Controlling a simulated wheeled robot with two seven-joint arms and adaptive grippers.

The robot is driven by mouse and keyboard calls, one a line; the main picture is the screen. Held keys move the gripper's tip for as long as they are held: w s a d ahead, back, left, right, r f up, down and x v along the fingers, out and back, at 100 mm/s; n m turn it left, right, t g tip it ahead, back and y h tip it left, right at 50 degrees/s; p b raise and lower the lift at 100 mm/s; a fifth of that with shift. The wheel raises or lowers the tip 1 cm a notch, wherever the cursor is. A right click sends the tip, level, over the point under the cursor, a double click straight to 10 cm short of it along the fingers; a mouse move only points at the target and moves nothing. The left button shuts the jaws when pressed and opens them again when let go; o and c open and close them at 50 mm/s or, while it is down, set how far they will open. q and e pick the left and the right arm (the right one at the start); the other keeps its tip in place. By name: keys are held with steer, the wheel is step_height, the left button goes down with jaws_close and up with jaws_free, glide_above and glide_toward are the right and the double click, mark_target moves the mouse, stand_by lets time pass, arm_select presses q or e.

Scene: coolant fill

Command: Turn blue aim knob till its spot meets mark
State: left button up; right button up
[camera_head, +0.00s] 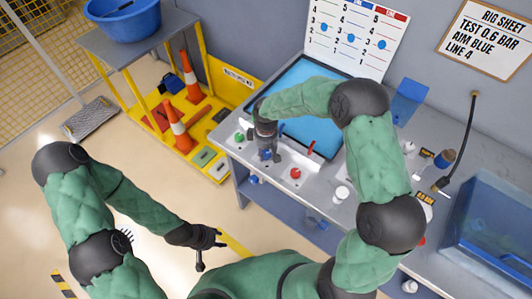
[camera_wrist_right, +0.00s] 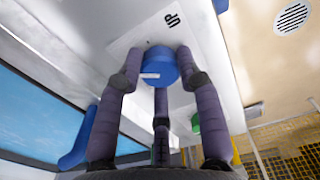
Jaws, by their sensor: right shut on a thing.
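The blue aim knob (camera_wrist_right: 161,68) sits on a pale panel (camera_wrist_right: 125,42) in the right wrist view, with a small whitish patch on its side. My right gripper (camera_wrist_right: 160,85) has its fingers around the knob, closed on it. In the head view my right gripper (camera_head: 265,148) is over the bench's front left, and a bit of the blue knob (camera_head: 265,155) shows under it. "UP" is printed on the panel near the knob. My left gripper (camera_head: 207,243) hangs empty over the floor, fingers spread.
A green knob (camera_head: 240,137) and a red knob (camera_head: 295,173) flank the blue one. A rig sheet (camera_head: 490,38) reads "TEST 0.6 BAR AIM BLUE LINE 4". A chart (camera_head: 355,35) with blue dots stands behind a blue screen. A clear tank (camera_head: 500,235) is at right.

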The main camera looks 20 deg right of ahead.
mark_target(266, 153)
steer(key=shift+m, duration=0.5)
steer(key=o, duration=1.1)
steer(key=shift+o, duration=0.2)
steer(key=shift+r, duration=0.1)
step_height(266, 153, up, 12)
